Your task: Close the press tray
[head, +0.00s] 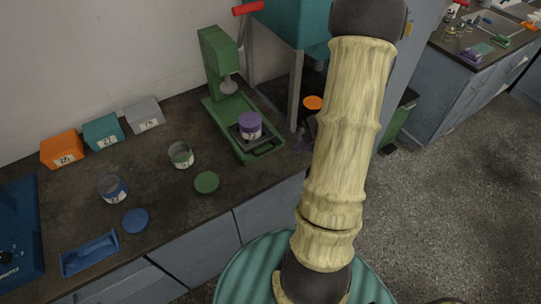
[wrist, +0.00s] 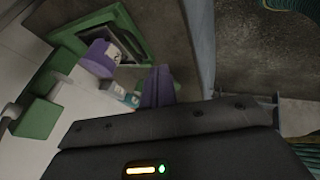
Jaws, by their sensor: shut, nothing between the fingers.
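The green press (head: 217,62) stands on the dark counter against the wall. A jar with a purple lid (head: 250,121) stands upright on the tray's dark plate. In the wrist view the tray (wrist: 142,30) is at the upper left, with the purple-lidded jar (wrist: 98,60) on it. My gripper (wrist: 158,72) shows purple fingers, shut and empty, apart from the tray in the picture. In the head view my arm hides most of the gripper; its purple fingertips show right of the tray.
A teal machine (head: 290,22) on grey legs stands right of the press, with an orange lid (head: 313,103) below. A green lid (head: 207,182), an open jar (head: 181,155) and a blue lid (head: 136,221) lie left of the tray. Orange, teal and grey boxes line the wall.

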